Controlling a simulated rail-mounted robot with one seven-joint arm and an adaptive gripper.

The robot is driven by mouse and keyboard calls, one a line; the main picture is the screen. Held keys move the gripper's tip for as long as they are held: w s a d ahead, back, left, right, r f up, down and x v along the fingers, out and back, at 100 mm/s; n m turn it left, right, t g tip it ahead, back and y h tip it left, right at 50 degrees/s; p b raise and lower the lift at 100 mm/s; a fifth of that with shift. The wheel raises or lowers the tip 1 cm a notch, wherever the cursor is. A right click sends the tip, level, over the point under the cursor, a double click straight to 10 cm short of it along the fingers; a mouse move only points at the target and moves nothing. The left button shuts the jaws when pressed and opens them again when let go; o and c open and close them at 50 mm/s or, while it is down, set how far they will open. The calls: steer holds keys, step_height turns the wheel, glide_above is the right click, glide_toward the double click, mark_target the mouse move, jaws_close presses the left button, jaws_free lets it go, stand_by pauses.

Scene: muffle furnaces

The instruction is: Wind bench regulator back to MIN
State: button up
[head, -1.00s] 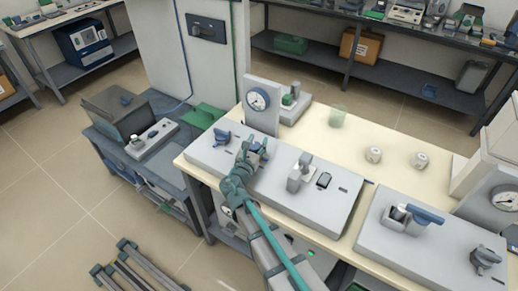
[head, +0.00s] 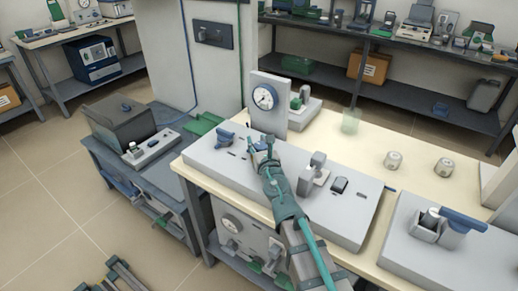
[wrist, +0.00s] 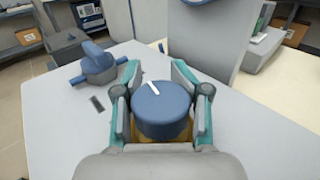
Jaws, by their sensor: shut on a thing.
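The regulator knob is a round blue knob (wrist: 162,112) with a white pointer mark on top, in the middle of the wrist view. The mark points up and to the left there. My gripper (wrist: 162,105) is shut on the knob, with one teal-edged finger at each side. In the head view my gripper (head: 262,145) reaches over the grey panel (head: 222,160) on the bench and mostly hides the knob. A round gauge (head: 264,97) stands on an upright plate behind it; its reading is too small to tell. I cannot make out a MIN label.
A blue lever valve (wrist: 97,65) stands left of the knob on the same panel, also seen in the head view (head: 226,138). A grey block fixture (head: 314,172) stands to the right.

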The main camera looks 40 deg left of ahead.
steer(key=shift+s+d+f, duration=0.15)
stand_by(0.8)
steer(key=o, duration=0.9)
steer(key=shift+v, duration=3.75)
